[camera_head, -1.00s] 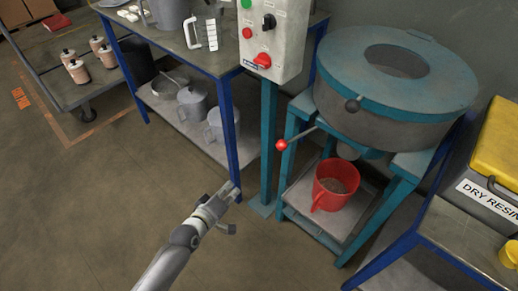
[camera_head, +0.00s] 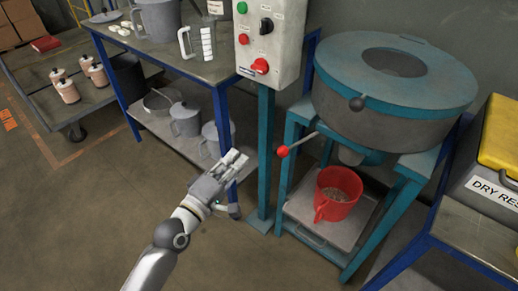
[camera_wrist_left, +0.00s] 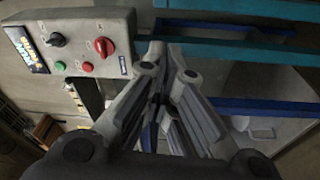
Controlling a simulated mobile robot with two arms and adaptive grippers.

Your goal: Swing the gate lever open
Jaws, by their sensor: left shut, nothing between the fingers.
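The gate lever (camera_head: 303,142) is a thin rod with a red ball knob (camera_head: 282,151) at its left end. It sticks out to the left from beneath the round teal-rimmed drum (camera_head: 395,115). A red jug (camera_head: 338,192) stands on the tray under the drum's outlet. My left gripper (camera_head: 235,158) is shut and empty, to the left of the red knob and apart from it. In the left wrist view its fingers (camera_wrist_left: 165,80) are close together, and I cannot make out the lever there. My right gripper does not show.
A control box (camera_head: 270,40) on a teal post (camera_head: 266,150) stands between my gripper and the drum stand. A blue-legged table (camera_head: 150,50) with pots is behind on the left. A dry resin bin (camera_head: 495,150) stands at the right.

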